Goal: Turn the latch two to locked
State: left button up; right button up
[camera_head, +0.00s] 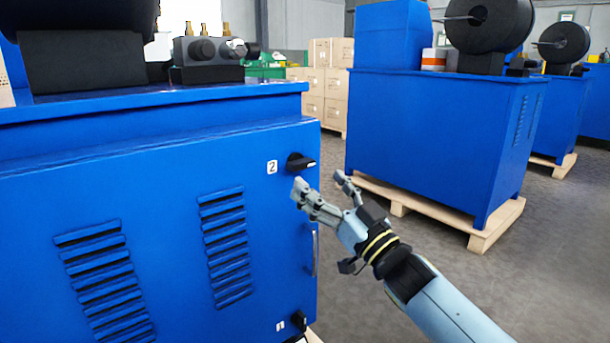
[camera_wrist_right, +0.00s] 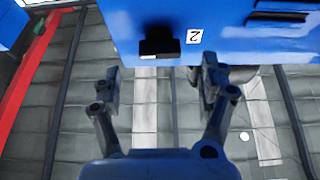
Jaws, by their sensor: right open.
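Latch two (camera_head: 301,162) is a black knob on the blue cabinet door (camera_head: 150,180), right of a white label (camera_head: 272,167) marked 2. Its handle points to the right in the head view. My right gripper (camera_head: 322,186) is open and empty, just below and in front of the latch. In the right wrist view the latch (camera_wrist_right: 160,44) is ahead of the open fingers (camera_wrist_right: 160,82), apart from them, with the label (camera_wrist_right: 195,37) beside it. A second black latch (camera_head: 299,321) by a label marked 1 is low on the door. My left gripper is not in view.
A door handle (camera_head: 315,252) runs down the cabinet's right edge. Vent slots (camera_head: 226,248) mark the door. Another blue cabinet (camera_head: 430,135) stands on a pallet (camera_head: 440,215) to the right. Grey floor (camera_head: 560,260) between is clear.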

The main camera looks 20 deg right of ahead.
aim_at(305, 168)
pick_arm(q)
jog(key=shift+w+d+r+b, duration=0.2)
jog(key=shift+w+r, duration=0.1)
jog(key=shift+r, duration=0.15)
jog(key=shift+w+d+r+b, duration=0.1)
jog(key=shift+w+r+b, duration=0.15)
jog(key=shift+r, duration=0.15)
pick_arm(e)
jog(key=x, duration=0.5)
jog(key=shift+w+a+r, duration=0.1)
jog(key=shift+w, duration=0.25)
jog(key=c, duration=1.2)
